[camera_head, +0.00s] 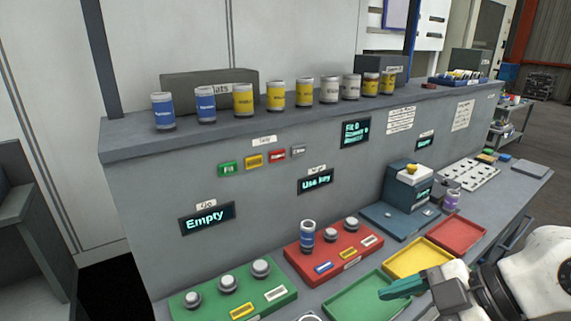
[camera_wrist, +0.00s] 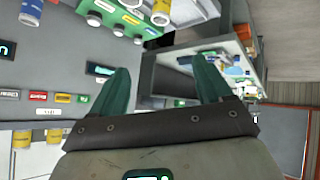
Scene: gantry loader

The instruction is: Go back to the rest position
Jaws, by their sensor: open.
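My gripper (camera_head: 400,289) is at the lower right of the head view, its green fingers reaching left above the green tray (camera_head: 352,301). In the wrist view my gripper (camera_wrist: 162,85) shows two green fingers spread apart with nothing between them, so it is open and empty. My white arm comes in from the lower right corner of the head view and hides part of the bench's front edge.
The bench holds a green block (camera_head: 232,299) with knobs, a red block (camera_head: 334,252) with a blue can (camera_head: 308,234), a yellow tray (camera_head: 418,259) and a red tray (camera_head: 456,236). Several cans line the shelf (camera_head: 135,140) above. Open floor lies at far right.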

